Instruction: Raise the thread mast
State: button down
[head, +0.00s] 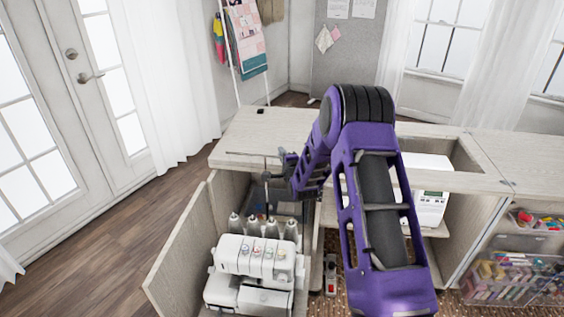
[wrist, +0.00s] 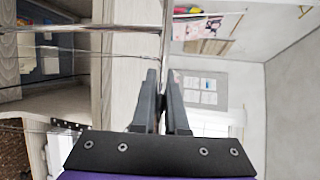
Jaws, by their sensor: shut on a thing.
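The white serger (head: 250,262) stands in the open left bay of the cabinet, with several grey thread cones (head: 252,227) at its back. The thread mast (head: 247,154) shows above the cones as a thin rod with a crossbar, about level with the cabinet top. In the wrist view the metal mast (wrist: 80,28) crosses the upper left, and its upright passes by my fingertips. My gripper (head: 271,177) reaches in from the right, also seen in the wrist view (wrist: 161,85). Its dark fingers are nearly together, shut on the mast's upright. The exact contact is hard to see.
The cabinet top (head: 240,137) lies just behind the mast. The open cabinet door (head: 180,250) stands to the left. A white sewing machine (head: 430,207) sits on a shelf to the right, partly behind my arm. Clear plastic bins (head: 515,280) are at far right.

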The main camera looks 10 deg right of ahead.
jog(key=shift+w+r, duration=0.1)
jog(key=shift+r, duration=0.3)
jog(key=c, duration=0.9)
grip_release()
jog(key=shift+c, duration=0.2)
jog(key=shift+f, duration=0.1)
jog(key=v, duration=1.7)
jog(key=shift+s, duration=0.3)
